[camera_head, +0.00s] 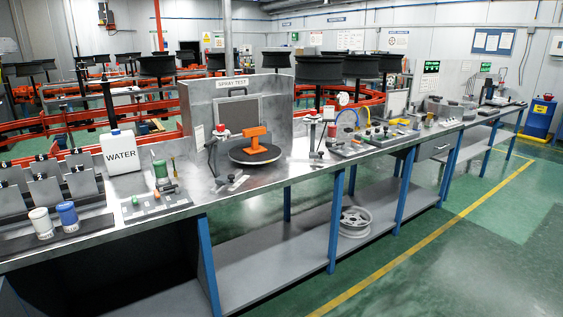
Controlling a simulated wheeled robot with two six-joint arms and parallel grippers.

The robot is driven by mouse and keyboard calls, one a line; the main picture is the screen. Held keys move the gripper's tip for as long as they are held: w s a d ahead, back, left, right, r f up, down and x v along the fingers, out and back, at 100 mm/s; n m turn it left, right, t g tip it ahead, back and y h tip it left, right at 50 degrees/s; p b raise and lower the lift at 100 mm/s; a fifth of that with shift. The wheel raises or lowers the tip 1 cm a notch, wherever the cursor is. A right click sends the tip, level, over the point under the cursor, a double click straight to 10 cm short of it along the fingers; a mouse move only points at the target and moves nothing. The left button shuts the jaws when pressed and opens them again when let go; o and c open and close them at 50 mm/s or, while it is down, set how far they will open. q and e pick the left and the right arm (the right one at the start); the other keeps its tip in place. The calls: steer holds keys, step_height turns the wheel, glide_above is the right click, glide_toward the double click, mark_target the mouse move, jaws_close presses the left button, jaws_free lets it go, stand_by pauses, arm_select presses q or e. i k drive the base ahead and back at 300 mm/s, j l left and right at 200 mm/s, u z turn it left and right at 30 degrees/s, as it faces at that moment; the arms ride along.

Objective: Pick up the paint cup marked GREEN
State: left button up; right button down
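A white cup (41,224) and a blue cup (67,215) stand upright side by side on a dark strip at the bench's left front. Neither of my grippers shows in this view.
The long bench (305,165) runs from left front to back right. Tilted grey panels (45,190) stand behind the cups. A SPRAY TEST booth (240,105) with an orange part (258,142) on a turntable stands mid-left. Green floor (430,255) lies clear in front.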

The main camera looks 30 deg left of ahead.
mark_target(160, 167)
steer(key=i+j+u, duration=0.15)
steer(key=i+u, duration=0.25)
steer(key=i, duration=0.3)
steer(key=i+u, duration=0.35)
steer(key=i, duration=0.35)
steer(key=i+l+u, duration=0.4)
steer(key=i, duration=0.3)
steer(key=j, duration=0.1)
